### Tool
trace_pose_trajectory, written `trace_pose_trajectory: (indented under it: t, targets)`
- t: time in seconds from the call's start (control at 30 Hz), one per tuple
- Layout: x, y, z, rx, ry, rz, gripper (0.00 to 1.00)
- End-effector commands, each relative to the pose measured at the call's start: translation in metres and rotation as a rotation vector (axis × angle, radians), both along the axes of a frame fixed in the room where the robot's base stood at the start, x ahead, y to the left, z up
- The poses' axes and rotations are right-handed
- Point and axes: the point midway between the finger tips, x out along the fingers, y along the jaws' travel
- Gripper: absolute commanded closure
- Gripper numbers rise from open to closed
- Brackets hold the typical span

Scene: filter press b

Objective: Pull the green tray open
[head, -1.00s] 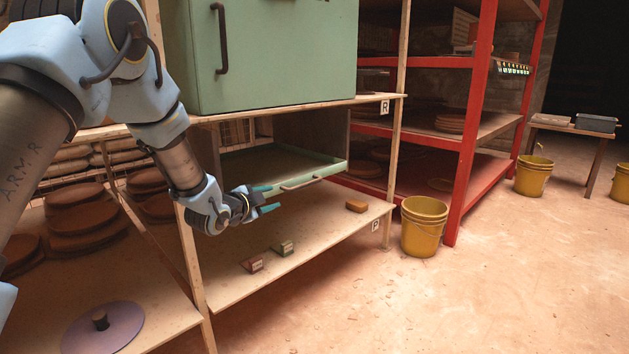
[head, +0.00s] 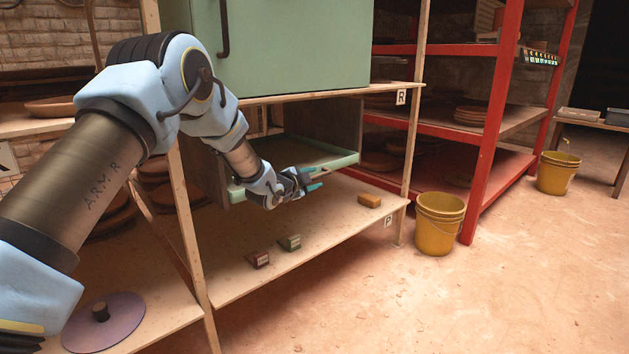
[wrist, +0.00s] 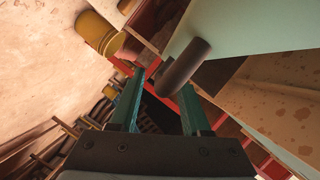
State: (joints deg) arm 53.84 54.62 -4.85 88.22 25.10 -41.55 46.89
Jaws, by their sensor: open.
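The green tray (head: 337,161) sits in the lower bay of the wooden shelf, below a large green cabinet. It looks drawn partly out, with its pale green front rim facing the room. My gripper (head: 317,181) is open just in front of that rim, its teal fingers pointing right. The arm and gripper hide the middle of the tray front and its handle in the head view. In the wrist view, a dark rounded bar (wrist: 184,67), apparently the tray handle, lies near the fingertips of my gripper (wrist: 160,82), overlapping the gap. I cannot tell whether it touches a finger.
The green cabinet (head: 290,45) with a dark handle stands above. A yellow bucket (head: 438,225) stands right of the shelf. The floor in front is clear.

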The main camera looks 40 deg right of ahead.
Motion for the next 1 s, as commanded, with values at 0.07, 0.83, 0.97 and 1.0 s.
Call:
trace_pose_trajectory:
  t: [0.07, 0.83, 0.97, 1.0]
  targets:
    - [0.0014, -0.0056, -0.0016, 0.0, 0.0, 0.0, 0.53]
    - [0.0027, -0.0088, -0.0019, 0.001, 0.0, 0.001, 1.0]
    - [0.0027, -0.0088, -0.0019, 0.001, 0.0, 0.001, 1.0]
    - [0.0027, -0.0088, -0.0019, 0.001, 0.0, 0.001, 1.0]
